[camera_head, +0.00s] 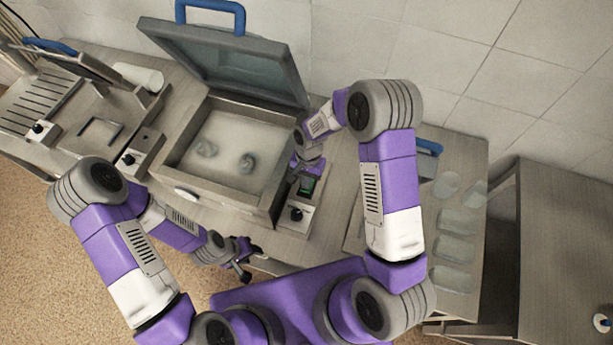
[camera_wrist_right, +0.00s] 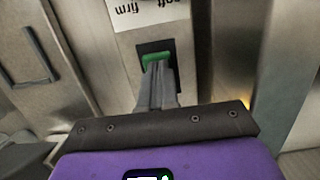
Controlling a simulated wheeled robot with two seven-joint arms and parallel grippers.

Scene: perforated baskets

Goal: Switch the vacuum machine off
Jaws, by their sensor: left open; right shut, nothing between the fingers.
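The vacuum machine (camera_head: 190,131) stands in the middle of the head view with its lid (camera_head: 228,60) raised. Its right-hand panel carries a black knob (camera_head: 296,214) and, above it, a green switch (camera_head: 306,186). In the right wrist view the green switch (camera_wrist_right: 154,58) sits in a dark recess below a printed label. My right gripper (camera_head: 300,172) is shut and empty, its fingertips (camera_wrist_right: 157,68) right at the switch and covering its lower part. I cannot tell whether they touch. My left gripper (camera_head: 246,262) is open and empty, in front of the machine and below it in the picture.
Another machine with a knob (camera_head: 39,128) stands at the left. Several clear packs (camera_head: 458,221) lie on the table to the right, behind my right arm. A tiled wall runs along the back.

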